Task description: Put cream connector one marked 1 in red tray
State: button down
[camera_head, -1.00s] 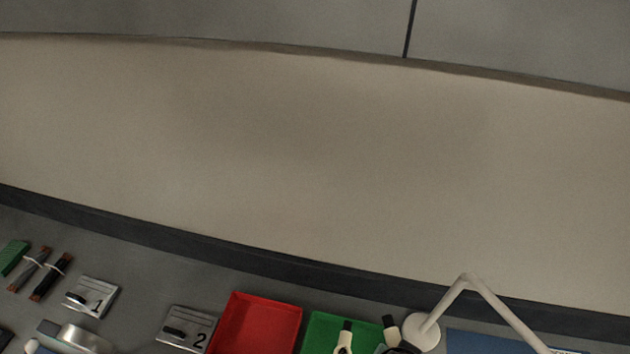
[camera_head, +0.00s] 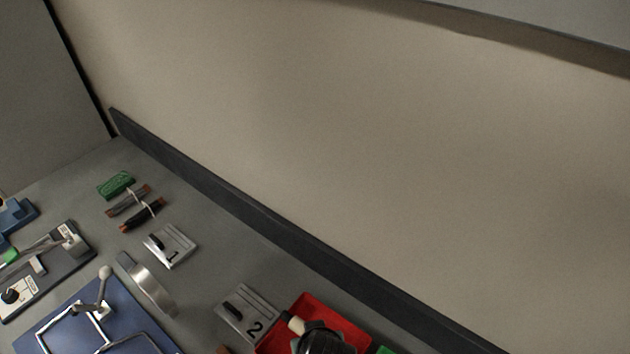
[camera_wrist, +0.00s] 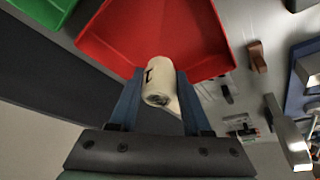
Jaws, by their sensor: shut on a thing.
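In the wrist view my gripper (camera_wrist: 160,76) is shut on the cream connector (camera_wrist: 160,74), a short cream cylinder with a dark 1 on its side. The red tray (camera_wrist: 150,30) lies just beyond the connector in that view. In the head view the red tray (camera_head: 345,325) is at the bottom edge, partly hidden by a dark part of my arm. A cream piece (camera_head: 294,323) shows beside that dark part; I cannot tell whether it is the held connector. Whether the connector touches the tray is not clear.
Metal plates marked 1 (camera_head: 170,247) and 2 (camera_head: 247,312) lie left of the red tray. A curved metal piece (camera_head: 148,284) and a blue mat (camera_head: 105,320) are further left. A dark raised edge (camera_head: 300,245) runs behind. A green tray (camera_wrist: 44,10) adjoins the red one.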

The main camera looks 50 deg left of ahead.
jog(key=shift+f, duration=2.85)
jog(key=shift+f, duration=0.15)
jog(key=shift+c, duration=1.8)
grip_release()
jog(key=v, duration=1.2)
